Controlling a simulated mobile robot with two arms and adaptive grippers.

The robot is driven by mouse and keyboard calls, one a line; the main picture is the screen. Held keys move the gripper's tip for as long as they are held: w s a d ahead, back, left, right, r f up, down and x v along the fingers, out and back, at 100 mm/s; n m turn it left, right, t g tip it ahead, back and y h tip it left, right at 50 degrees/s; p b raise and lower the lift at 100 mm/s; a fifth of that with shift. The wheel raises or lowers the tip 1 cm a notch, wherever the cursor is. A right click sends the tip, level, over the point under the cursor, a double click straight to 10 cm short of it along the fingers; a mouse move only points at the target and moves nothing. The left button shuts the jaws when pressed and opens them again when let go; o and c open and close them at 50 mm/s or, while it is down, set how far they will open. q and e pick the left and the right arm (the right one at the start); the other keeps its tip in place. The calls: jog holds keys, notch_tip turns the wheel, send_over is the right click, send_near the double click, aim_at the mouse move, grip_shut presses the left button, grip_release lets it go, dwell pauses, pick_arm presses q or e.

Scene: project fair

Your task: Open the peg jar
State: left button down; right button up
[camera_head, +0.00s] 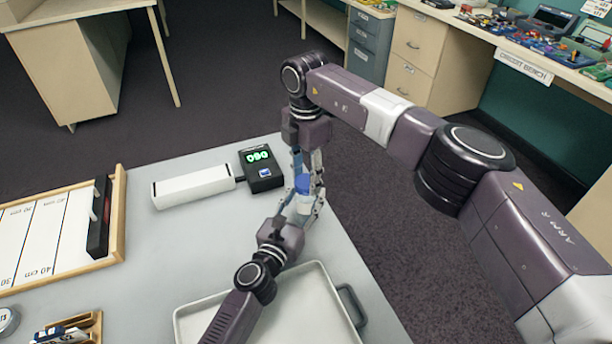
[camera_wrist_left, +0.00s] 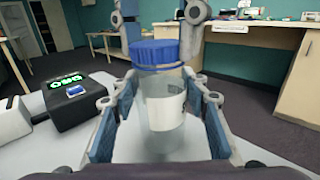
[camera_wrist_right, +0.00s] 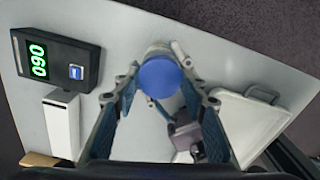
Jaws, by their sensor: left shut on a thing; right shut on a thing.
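The peg jar is a clear jar (camera_wrist_left: 160,140) with a white label and a ridged blue lid (camera_wrist_left: 160,54). It stands upright near the table's right edge; its lid also shows in the head view (camera_head: 303,184) and from above in the right wrist view (camera_wrist_right: 160,78). My left gripper (camera_head: 298,207) is shut on the jar's body, a finger on each side. My right gripper (camera_head: 304,176) comes from above and is shut on the blue lid. The lid sits on top of the jar. I cannot make out pegs inside.
A black box with a green digital display (camera_head: 261,169) and a white bar (camera_head: 193,186) lie left of the jar. A pale tray (camera_head: 318,290) with a dark handle lies in front, under my left arm. A wood-framed board (camera_head: 122,214) is at the left.

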jog(key=n, duration=0.6)
jog(key=shift+w+n, duration=0.1)
jog(key=shift+n, duration=0.2)
jog(key=n, duration=1.2)
jog(key=shift+r+n, duration=0.1)
jog(key=shift+n, duration=0.3)
jog(key=n, duration=2.2)
jog(key=shift+n, duration=0.4)
